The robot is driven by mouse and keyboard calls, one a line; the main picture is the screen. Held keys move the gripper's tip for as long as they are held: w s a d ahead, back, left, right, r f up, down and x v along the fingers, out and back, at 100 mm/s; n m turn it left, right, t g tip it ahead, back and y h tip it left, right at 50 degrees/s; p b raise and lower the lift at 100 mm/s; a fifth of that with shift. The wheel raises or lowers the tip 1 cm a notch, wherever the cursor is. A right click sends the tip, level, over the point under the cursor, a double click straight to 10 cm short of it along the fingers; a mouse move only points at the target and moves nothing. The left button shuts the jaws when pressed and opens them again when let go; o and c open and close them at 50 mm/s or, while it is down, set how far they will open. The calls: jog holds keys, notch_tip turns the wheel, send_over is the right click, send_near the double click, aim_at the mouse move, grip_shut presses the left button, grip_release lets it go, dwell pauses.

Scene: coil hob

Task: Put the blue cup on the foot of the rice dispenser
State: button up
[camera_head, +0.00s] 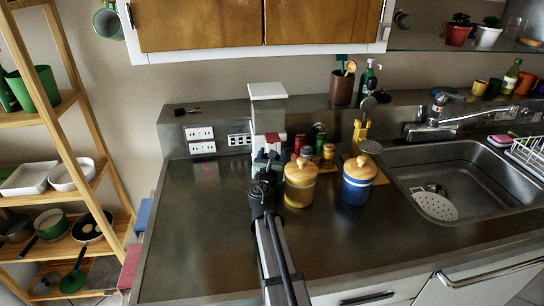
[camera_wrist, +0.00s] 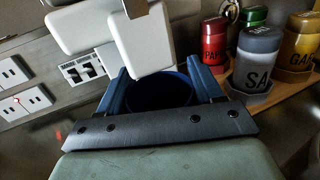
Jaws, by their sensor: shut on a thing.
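The rice dispenser (camera_head: 267,108) is a tall white and grey unit with a red part low on its front, standing against the back of the counter. Its white parts (camera_wrist: 140,38) fill the upper middle of the wrist view. My gripper (camera_wrist: 158,72) is shut on the blue cup (camera_wrist: 160,96), with one finger on each side of it. The cup's dark round opening faces the camera, partly covered by a white dispenser part. In the head view my gripper (camera_head: 266,158) is right in front of the dispenser and hides its foot and the cup. I cannot tell whether the cup touches the foot.
Spice jars (camera_head: 318,146) stand close to the right of the dispenser; they also show in the wrist view (camera_wrist: 256,60). A yellow canister (camera_head: 299,184) and a blue canister (camera_head: 354,186) stand right of my arm. Wall sockets (camera_head: 201,140) are behind left. The left counter (camera_head: 200,220) is clear.

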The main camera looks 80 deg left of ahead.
jog(key=shift+f, duration=0.4)
dwell(0.3)
jog(key=o, duration=1.1)
